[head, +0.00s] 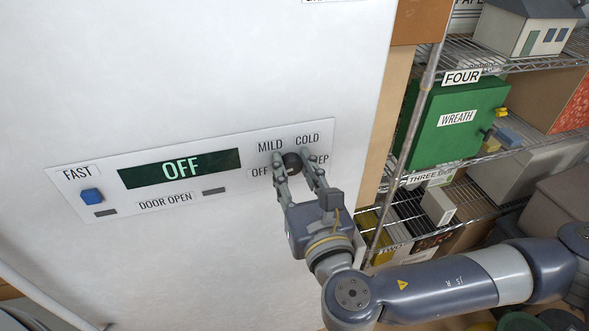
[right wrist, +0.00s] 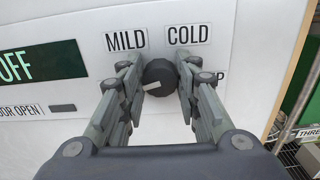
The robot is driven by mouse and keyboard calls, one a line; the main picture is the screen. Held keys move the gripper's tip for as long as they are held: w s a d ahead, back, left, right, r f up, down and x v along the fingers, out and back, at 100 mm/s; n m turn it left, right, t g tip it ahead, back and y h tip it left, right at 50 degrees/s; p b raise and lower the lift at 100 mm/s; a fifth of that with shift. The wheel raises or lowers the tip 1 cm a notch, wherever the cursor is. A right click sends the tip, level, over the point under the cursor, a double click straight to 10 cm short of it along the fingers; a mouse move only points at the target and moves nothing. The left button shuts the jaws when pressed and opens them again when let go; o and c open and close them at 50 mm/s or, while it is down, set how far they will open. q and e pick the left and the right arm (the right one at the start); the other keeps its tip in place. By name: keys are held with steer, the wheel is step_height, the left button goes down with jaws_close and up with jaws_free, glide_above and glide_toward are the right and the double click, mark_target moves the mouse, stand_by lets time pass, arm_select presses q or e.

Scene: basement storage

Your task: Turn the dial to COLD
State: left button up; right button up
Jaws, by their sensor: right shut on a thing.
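A dark round dial (head: 292,162) sits on the white control panel (head: 222,196), among the labels OFF, MILD, COLD and one partly hidden label ending in "EP". My right gripper (head: 291,168) is shut on the dial, with one finger on each side. In the right wrist view the dial (right wrist: 160,77) shows between the fingertips, and its pale pointer mark points left and slightly down, toward the OFF side. The COLD label (head: 307,139) is above and right of the dial. The green display (head: 180,169) reads OFF. My left gripper is not in view.
A blue button (head: 92,196) under the FAST label is at the panel's left end, with DOOR OPEN printed below the display. A wire shelf on the right holds a green WREATH box (head: 452,122) and other boxes. My right arm reaches in from the lower right.

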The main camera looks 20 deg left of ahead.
steer(key=shift+f+m+b, duration=0.25)
steer(key=shift+m+b, duration=0.7)
steer(key=shift+m, duration=0.15)
steer(key=m+b, duration=0.1)
steer(key=m, duration=0.2)
steer(key=shift+d+m+b, duration=0.1)
steer(key=shift+m+b, duration=0.2)
steer(key=shift+b, duration=0.1)
steer(key=m, duration=0.2)
steer(key=shift+m+b, duration=0.35)
steer(key=shift+m, duration=0.05)
steer(key=m, duration=0.3)
steer(key=shift+w+m, duration=0.1)
steer(key=shift+m, duration=0.2)
steer(key=m, duration=0.3)
steer(key=shift+m, duration=0.3)
steer(key=m, duration=0.3)
steer(key=shift+m+p, duration=0.3)
steer(key=shift+p, duration=0.05)
steer(key=m+p, duration=0.1)
steer(key=m, duration=0.3)
steer(key=shift+f+m+p, duration=0.15)
steer(key=shift+m+p, duration=0.5)
steer(key=shift+m, duration=1.45)
